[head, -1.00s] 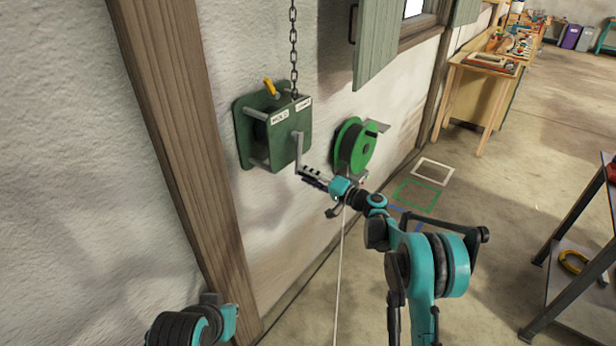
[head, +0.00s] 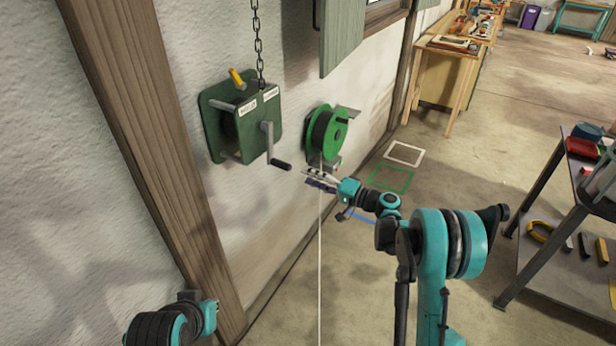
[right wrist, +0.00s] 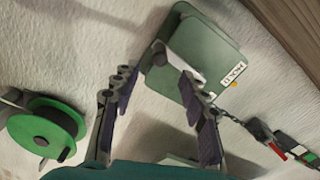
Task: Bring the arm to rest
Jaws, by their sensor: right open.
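My right gripper (head: 318,180) is open and empty, just right of and below the crank handle (head: 280,164) of a green winch box (head: 243,122) on the wall. A gap shows between the gripper and the handle. In the right wrist view its two fingers (right wrist: 158,115) stand apart, with the winch box (right wrist: 205,55) beyond them. A chain (head: 258,45) runs up from the box, and a yellow lever (head: 237,78) sticks out at its top. My left arm shows at the bottom left in the head view, but I cannot make out its gripper's jaws.
A green reel (head: 335,130) hangs on the wall close behind my right gripper, and a pale cord (head: 320,260) runs down. A wooden post (head: 150,150) stands left. A dark shelf cart (head: 555,265) stands right. Green (head: 391,178) and white (head: 405,153) outlines mark the floor.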

